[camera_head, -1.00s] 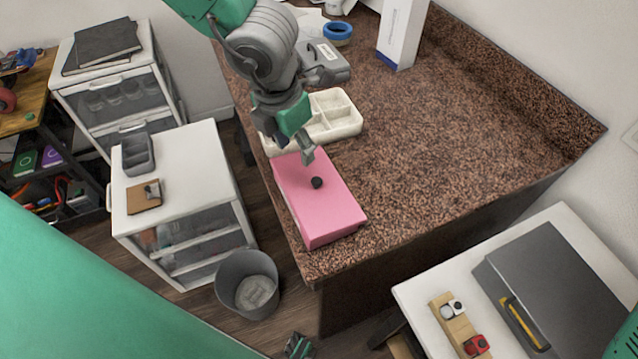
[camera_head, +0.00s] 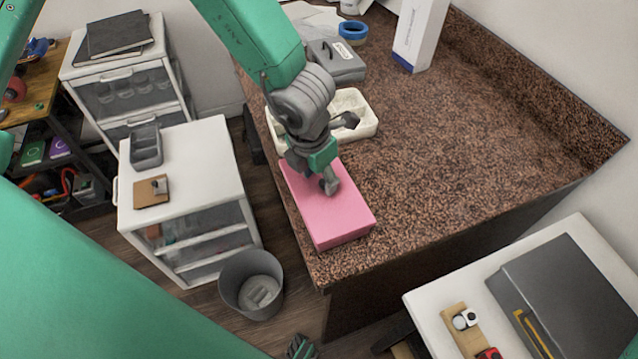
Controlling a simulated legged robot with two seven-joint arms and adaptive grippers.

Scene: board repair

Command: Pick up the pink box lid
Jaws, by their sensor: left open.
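The pink box with its lid (camera_head: 338,219) lies on the brown speckled counter, along its left edge. My left gripper (camera_head: 329,184) is open and points down over the far half of the lid. Its fingertips are at the spot of the lid's dark knob and cover it. I cannot tell whether the fingers touch the knob or lid. The lid looks flat and in place on the box.
A white compartment tray (camera_head: 361,112) stands just behind the box, partly hidden by my left arm. A grey device (camera_head: 340,66), blue tape roll (camera_head: 353,31) and white carton (camera_head: 419,35) stand farther back. The counter (camera_head: 470,140) is clear on the right. A grey bin (camera_head: 232,288) stands below.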

